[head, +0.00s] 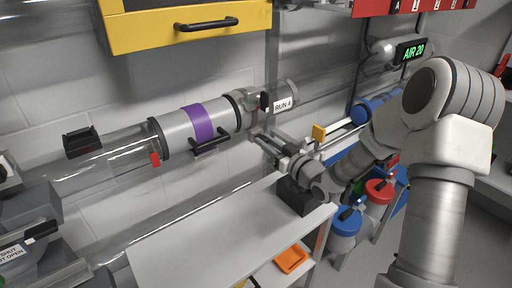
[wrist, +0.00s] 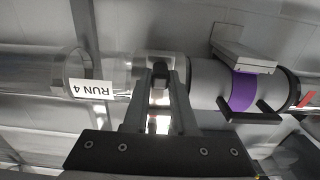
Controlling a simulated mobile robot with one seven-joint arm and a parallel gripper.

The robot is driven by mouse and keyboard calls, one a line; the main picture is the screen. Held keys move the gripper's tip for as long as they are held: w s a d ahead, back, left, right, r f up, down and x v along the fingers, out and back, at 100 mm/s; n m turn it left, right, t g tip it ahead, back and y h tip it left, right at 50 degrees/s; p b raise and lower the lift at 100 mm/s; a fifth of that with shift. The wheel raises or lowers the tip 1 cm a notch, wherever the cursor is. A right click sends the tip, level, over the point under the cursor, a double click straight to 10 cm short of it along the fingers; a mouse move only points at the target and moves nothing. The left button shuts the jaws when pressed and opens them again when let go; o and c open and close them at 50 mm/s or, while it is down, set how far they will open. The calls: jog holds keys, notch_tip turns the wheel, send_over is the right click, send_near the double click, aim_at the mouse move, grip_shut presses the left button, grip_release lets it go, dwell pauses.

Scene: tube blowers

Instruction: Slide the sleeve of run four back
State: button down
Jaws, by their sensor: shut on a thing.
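The run four sleeve (head: 175,132) is a grey cylinder with a purple band (head: 200,123) and a black bar handle (head: 210,142) below it. It lies along a clear tube, with a black ring at each end. A white RUN 4 label (head: 283,104) is on the tube to its right. In the wrist view the sleeve (wrist: 206,80) is right of my fingers and the label (wrist: 91,87) is left. My gripper (wrist: 160,78) is shut on a small dark block (wrist: 158,71) at a collar beside the sleeve's end. The fingers partly hide this block.
A yellow cabinet (head: 185,28) hangs above the tube. A white bench top (head: 225,232) lies below it. A red tab (head: 155,159) is by the sleeve's left ring. Blue- and red-lidded canisters stand at lower right.

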jog(key=shift+w+d, duration=0.15)
jog(key=shift+d, duration=0.15)
jog(key=c, duration=0.7)
grip_release()
jog(key=p+v, duration=0.3)
jog(key=v, duration=1.4)
jog(key=shift+d, duration=0.1)
